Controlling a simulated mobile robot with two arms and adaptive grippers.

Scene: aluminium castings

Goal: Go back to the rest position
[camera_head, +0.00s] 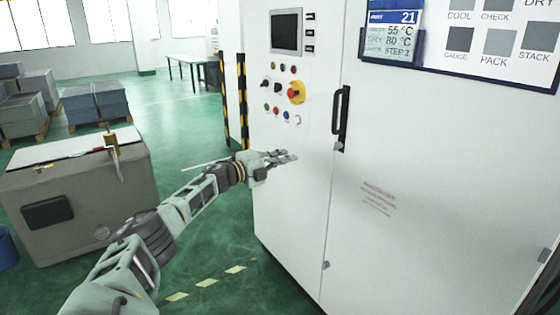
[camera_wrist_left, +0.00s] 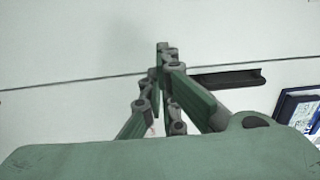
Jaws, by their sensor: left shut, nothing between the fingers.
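My left arm reaches in from the lower left in the head view. Its gripper (camera_head: 290,157) is in front of the white cabinet (camera_head: 300,210), below the row of buttons and left of the door handle. The fingers are together with nothing between them. In the left wrist view the gripper (camera_wrist_left: 163,50) shows its green and grey fingers closed at the tips, against the white cabinet face. I cannot tell whether the tips touch the cabinet. My right gripper is in neither view.
The cabinet has a black door handle (camera_head: 341,118), a red knob on yellow (camera_head: 296,92), a small screen (camera_head: 286,31) and a blue-framed display card (camera_head: 391,32). A grey-brown chest (camera_head: 90,205) stands at left. Pallets of grey boxes (camera_head: 97,101) stand behind. Green floor lies between.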

